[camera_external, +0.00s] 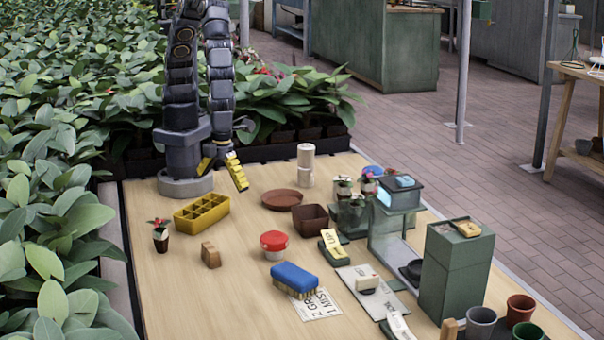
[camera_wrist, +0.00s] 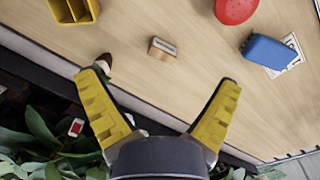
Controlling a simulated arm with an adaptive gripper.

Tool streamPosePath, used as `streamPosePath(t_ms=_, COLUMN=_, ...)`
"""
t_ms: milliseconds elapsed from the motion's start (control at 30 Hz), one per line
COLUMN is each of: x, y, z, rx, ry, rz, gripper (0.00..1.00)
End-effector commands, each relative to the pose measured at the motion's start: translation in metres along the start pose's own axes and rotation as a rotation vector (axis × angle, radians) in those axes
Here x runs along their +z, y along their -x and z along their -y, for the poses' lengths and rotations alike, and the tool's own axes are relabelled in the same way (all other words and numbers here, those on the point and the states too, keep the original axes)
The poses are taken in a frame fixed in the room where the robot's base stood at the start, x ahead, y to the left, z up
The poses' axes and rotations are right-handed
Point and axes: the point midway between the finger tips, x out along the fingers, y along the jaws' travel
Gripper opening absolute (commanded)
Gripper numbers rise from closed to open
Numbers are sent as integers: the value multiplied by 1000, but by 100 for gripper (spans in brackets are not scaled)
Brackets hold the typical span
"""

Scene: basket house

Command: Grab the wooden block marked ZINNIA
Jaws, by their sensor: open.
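A small wooden block (camera_external: 210,254) stands on the table left of the middle in the external view. In the wrist view, the block (camera_wrist: 162,48) lies ahead of the fingertips, between their lines, and shows a pale label too small to read. A second wooden piece (camera_external: 448,329) shows at the bottom edge of the external view; its marking cannot be read. My gripper (camera_external: 222,178) has yellow fingers and is above the table's far end, well apart from the block. In the wrist view, my gripper (camera_wrist: 160,82) is spread wide with nothing between the fingers.
A yellow compartment tray (camera_external: 202,214), small potted plant (camera_external: 160,235), red-lidded tub (camera_external: 274,244) and blue brush (camera_external: 295,279) surround the block with gaps. A green box (camera_external: 455,275) and scale-like device (camera_external: 395,215) stand right. Bare wood lies left and in front of the block.

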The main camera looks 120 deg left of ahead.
Motion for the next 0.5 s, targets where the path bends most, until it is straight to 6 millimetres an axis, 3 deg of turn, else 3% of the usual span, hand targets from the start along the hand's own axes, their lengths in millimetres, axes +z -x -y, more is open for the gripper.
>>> streamPosePath(t_ms=33, x=-17, y=-20, z=1, rx=3, ry=-88, rz=8, gripper=93)
streamPosePath(t_ms=200, x=-54, y=-60, z=7, rx=-23, ry=-304, rz=14, gripper=93)
streamPosePath(t_ms=500, x=-65, y=-92, z=9, rx=-33, ry=-389, rz=19, gripper=93)
